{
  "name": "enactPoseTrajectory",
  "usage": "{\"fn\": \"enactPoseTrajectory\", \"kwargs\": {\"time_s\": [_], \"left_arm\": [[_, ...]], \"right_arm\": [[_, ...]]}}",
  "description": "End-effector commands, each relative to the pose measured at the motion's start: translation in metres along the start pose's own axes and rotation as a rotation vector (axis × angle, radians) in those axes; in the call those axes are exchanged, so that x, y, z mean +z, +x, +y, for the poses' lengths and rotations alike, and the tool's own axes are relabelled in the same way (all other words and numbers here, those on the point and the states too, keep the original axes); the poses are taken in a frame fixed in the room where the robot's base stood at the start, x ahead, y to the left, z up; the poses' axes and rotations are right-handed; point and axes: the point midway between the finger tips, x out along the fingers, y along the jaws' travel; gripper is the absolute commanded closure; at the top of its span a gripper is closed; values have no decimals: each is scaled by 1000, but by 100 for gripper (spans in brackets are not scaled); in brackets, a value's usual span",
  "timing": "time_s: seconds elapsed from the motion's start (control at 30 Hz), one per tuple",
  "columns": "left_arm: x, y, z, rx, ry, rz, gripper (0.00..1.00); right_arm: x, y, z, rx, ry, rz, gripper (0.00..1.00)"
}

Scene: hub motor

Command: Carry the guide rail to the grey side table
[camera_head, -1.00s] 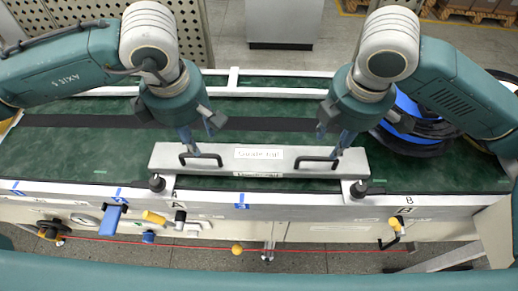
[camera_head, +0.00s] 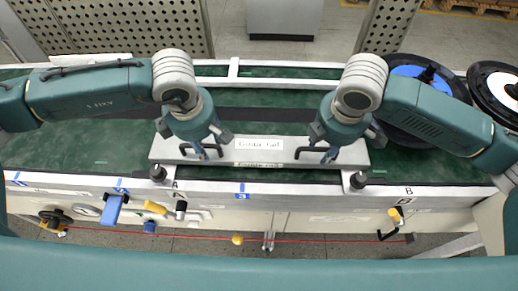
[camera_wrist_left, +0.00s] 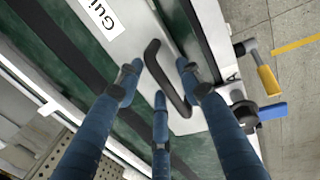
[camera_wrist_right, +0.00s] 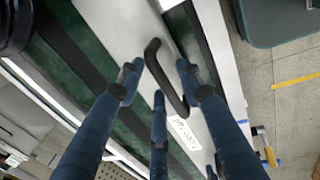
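The guide rail (camera_head: 240,154) is a long, light grey plate with a white label and two black handles. It lies along the front of the green conveyor. My left gripper (camera_head: 202,150) is at its left handle; in the left wrist view this handle (camera_wrist_left: 168,78) passes between the three spread blue fingers. My right gripper (camera_head: 318,150) is at the right handle; in the right wrist view that handle (camera_wrist_right: 166,78) likewise lies between spread fingers. Both grippers look open, with no clear finger contact. I cannot identify the grey side table in any view.
Black knobs stand at the rail's left end (camera_head: 158,173) and right end (camera_head: 358,179), on the conveyor's white front edge (camera_head: 260,190). Black wheels, one with a blue centre (camera_head: 415,80), are at the back right. The belt left of the rail (camera_head: 80,150) is clear.

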Motion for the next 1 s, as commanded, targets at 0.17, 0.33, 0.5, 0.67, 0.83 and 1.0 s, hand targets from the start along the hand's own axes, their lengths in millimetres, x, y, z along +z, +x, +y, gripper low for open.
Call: {"fn": "enactPoseTrajectory", "kwargs": {"time_s": [0.17,0.33,0.5,0.67,0.83,1.0], "left_arm": [[0,5,0,-1,1,0,63],[0,5,0,-1,1,0,63],[0,4,0,0,1,0,91],[0,4,0,0,1,0,100],[0,4,0,0,0,0,100],[0,2,2,4,0,-2,100]], "right_arm": [[0,5,0,0,-1,-1,64],[0,5,0,1,-1,0,64],[0,4,0,1,-1,0,92],[0,4,0,0,-1,0,100],[0,4,0,0,-1,0,100],[-1,2,1,4,-1,2,100]]}}
